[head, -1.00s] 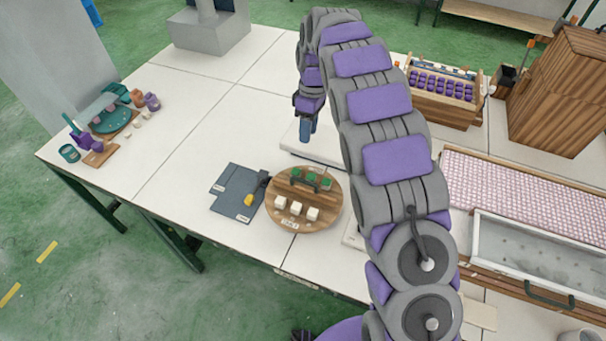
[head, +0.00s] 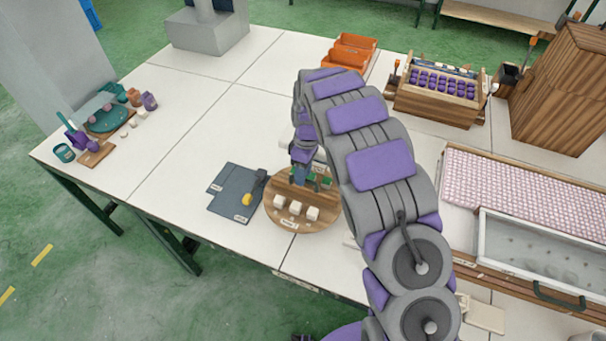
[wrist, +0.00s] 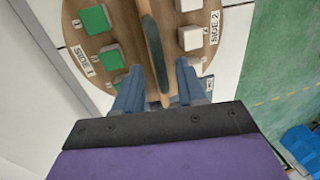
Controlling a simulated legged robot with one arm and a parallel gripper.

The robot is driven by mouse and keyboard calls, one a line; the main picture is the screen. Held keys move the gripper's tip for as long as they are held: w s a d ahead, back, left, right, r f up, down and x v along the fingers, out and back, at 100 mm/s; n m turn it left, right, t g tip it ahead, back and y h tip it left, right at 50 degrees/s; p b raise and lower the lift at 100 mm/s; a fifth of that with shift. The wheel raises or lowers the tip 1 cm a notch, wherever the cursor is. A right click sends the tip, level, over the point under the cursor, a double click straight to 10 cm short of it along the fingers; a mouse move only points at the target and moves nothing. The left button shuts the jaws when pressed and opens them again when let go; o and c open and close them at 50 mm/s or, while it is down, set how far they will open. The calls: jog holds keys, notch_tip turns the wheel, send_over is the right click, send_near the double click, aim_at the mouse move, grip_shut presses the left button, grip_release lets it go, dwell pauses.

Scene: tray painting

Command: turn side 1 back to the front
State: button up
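The round wooden turntable (head: 302,222) stands near the table's front edge. Its white blocks (head: 296,208) face the front, and its green blocks (head: 326,181) are at the back, partly hidden by my gripper (head: 300,180). In the wrist view, the SIDE 1 label (wrist: 83,62) is by the green blocks (wrist: 95,19) on the left, and the SIDE 2 label (wrist: 214,27) is by the white blocks on the right. A dark upright handle bar (wrist: 154,45) runs between them. My gripper (wrist: 160,85) is open, one blue finger on each side of the bar's end, with gaps visible.
Dark grey mats (head: 235,196) with a yellow-tipped tool lie left of the turntable. An orange bin (head: 345,60) and a wooden crate of purple pieces (head: 440,95) stand at the back. The table's left middle is clear.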

jog(key=shift+f, duration=0.25)
grip_shut()
dwell(0.6)
